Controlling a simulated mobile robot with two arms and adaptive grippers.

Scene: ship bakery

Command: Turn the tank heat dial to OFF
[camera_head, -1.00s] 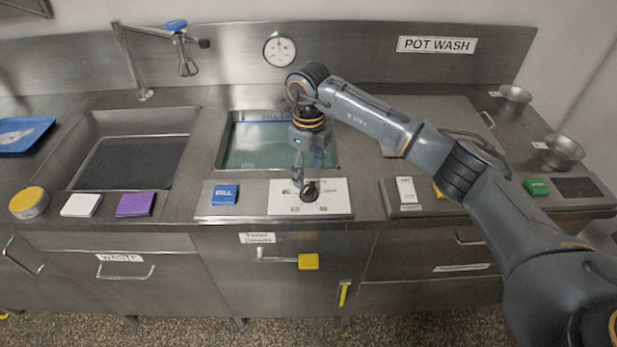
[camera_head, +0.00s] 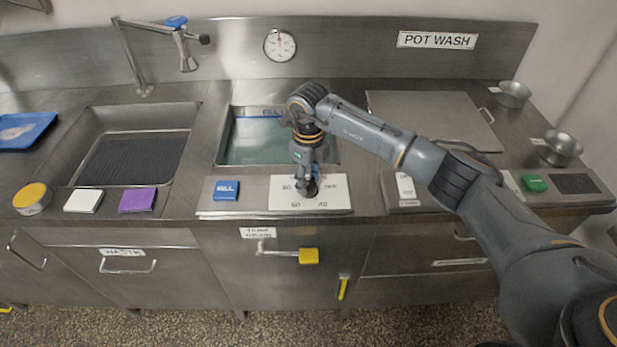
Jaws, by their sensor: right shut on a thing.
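The tank heat dial (camera_head: 309,190) is a dark knob on a white plate (camera_head: 335,198) with printed numbers, on the counter's front ledge below the filled tank. My right gripper (camera_head: 307,183) points down over the plate and is shut on the dial. The gripper covers part of the knob and some of the plate's markings, so I cannot tell where the dial points. My left gripper is not in view.
A blue FILL button (camera_head: 226,190) sits left of the plate. The tank (camera_head: 245,150) holds greenish water behind it. A yellow-handled drain lever (camera_head: 308,256) is below. A white switch (camera_head: 405,187) and a green button (camera_head: 535,183) are to the right.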

